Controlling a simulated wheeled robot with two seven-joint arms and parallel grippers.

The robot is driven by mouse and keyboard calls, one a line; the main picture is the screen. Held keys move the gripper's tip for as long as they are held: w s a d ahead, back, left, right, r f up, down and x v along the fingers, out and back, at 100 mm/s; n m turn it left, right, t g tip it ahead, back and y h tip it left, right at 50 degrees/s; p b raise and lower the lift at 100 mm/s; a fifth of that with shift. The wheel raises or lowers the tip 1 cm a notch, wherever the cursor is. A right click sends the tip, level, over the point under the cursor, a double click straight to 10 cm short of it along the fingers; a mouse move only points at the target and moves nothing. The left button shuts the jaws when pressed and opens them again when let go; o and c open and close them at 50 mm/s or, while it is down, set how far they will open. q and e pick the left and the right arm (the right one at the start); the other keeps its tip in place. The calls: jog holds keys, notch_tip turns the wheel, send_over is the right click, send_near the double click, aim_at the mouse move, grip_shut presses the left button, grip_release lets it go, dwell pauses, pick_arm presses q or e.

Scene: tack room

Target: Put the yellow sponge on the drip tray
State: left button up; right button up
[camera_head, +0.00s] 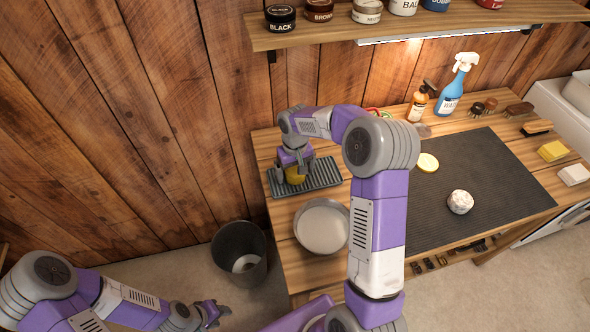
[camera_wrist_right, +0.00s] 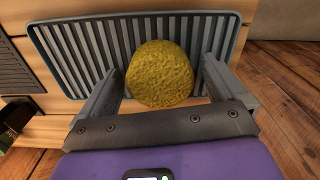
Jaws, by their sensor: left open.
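A round, rough yellow sponge (camera_wrist_right: 160,73) is at the grey ribbed drip tray (camera_wrist_right: 75,50), between the fingers of my right gripper (camera_wrist_right: 162,85). The fingers stand apart with narrow gaps beside the sponge. In the head view my right gripper (camera_head: 295,166) is low over the drip tray (camera_head: 320,174), and the sponge (camera_head: 295,176) shows partly under it. The sponge seems to lie on the tray; its underside is hidden. My left gripper (camera_head: 213,313) is open and empty, low at the bottom left, away from the bench.
A round pan (camera_head: 322,228) stands near the tray. A dark mat (camera_head: 480,180) bears a pale yellow disc (camera_head: 427,162) and a whitish ball (camera_head: 460,202). Bottles, brushes and a yellow block (camera_head: 553,150) line the back and right. A bin (camera_head: 240,255) stands on the floor. A shelf (camera_head: 400,28) hangs above.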

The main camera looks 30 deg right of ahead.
aim_at(295, 169)
notch_tip(295, 169, up, 12)
jog(key=p, duration=0.2)
jog(key=shift+r+p, duration=0.2)
jog(key=shift+p, duration=0.15)
dwell(0.5)
